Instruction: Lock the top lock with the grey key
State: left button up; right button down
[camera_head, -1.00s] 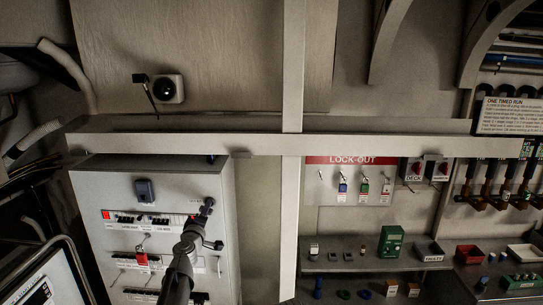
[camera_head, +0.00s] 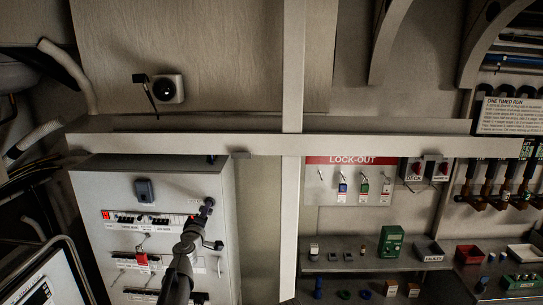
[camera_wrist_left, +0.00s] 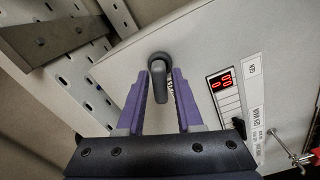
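A dark grey handle (camera_wrist_left: 162,80) sticks out from the cabinet face in the left wrist view; I cannot tell whether it is the key or part of a lock. My left gripper (camera_wrist_left: 161,74) has its purple fingers on either side of this handle, with narrow gaps showing. Keys with blue (camera_head: 342,187), green (camera_head: 364,188) and pale grey (camera_head: 386,188) tags hang on the lock-out board (camera_head: 325,180). My right gripper is out of view.
A dark fitting (camera_head: 144,190) sits at the cabinet's upper left. A red padlock or tag (camera_head: 141,259) hangs below the switches. A pale frame bar (camera_head: 290,220) stands right of the cabinet. Shelves (camera_head: 345,266) hold small items.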

pick_arm(q)
jog(key=shift+c, duration=0.8)
jog(key=shift+n, duration=1.5)
jog(key=shift+n, duration=1.1)
jog(key=shift+o, duration=0.4)
jog(key=o, duration=0.9)
jog(key=shift+s, duration=0.1)
